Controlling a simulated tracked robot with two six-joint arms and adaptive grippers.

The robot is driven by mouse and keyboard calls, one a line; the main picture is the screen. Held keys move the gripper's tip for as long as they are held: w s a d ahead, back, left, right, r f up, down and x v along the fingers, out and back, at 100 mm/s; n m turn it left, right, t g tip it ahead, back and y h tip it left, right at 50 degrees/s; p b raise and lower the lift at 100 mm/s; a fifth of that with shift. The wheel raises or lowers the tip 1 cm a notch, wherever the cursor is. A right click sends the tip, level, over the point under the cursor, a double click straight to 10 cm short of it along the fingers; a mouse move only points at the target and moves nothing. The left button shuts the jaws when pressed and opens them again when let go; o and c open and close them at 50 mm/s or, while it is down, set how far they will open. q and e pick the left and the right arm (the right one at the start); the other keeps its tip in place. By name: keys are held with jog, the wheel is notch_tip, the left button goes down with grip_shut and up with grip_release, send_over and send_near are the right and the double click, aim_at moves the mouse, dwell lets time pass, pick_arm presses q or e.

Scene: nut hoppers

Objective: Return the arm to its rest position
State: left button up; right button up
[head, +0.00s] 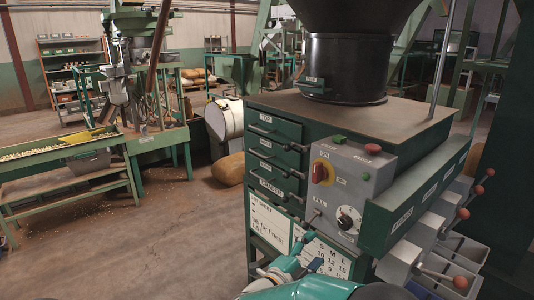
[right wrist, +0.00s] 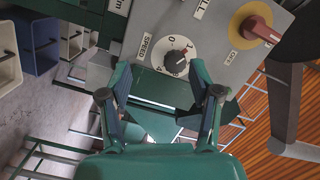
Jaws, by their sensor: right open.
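My right gripper (head: 308,252) is low in the middle of the head view, in front of the machine's label sheet. In the right wrist view my right gripper (right wrist: 160,78) is open, with nothing between its fingers. Beyond them is the grey control box (right wrist: 215,45) with its black speed dial (right wrist: 175,62) and a red knob (right wrist: 256,28) on a yellow plate. The control box (head: 333,197) is up and right of the gripper in the head view. I cannot tell whether a fingertip touches the machine. My left gripper is not in view.
The green drawer cabinet (head: 277,126) carries a black hopper (head: 345,68). Levers with red knobs (head: 461,282) and grey chutes stick out at right. A sorting table (head: 70,150), a white drum (head: 224,118) and a sack (head: 229,169) stand left. The floor (head: 150,240) between is open.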

notch_tip(320, 180, down, 10)
jog(key=w+d+n+y+p, duration=0.1)
jog(key=d+n+y+p, duration=0.1)
jog(key=n+y, duration=0.5)
jog(key=s+f+n+g+y+p, duration=0.1)
jog(key=s+f+n+g+y, duration=0.15)
jog(key=f, duration=0.35)
jog(key=s+f+n+g+y+p, duration=0.1)
jog(key=s+f+n, duration=0.3)
jog(key=f, duration=0.1)
jog(key=s+a+f+n+g+y+p, duration=0.1)
jog(key=s+f+n+g+y, duration=0.1)
jog(key=s, duration=1)
jog(key=s+a+f+n+g+y+p, duration=0.1)
jog(key=s+f+n+g+y, duration=0.2)
jog(key=s, duration=1)
notch_tip(320, 180, down, 3)
jog(key=n+g, duration=0.1)
jog(key=g, duration=0.2)
jog(key=shift+s+a+r+g, duration=0.2)
jog(key=shift+s+a+g, duration=0.1)
jog(key=shift+g, duration=0.05)
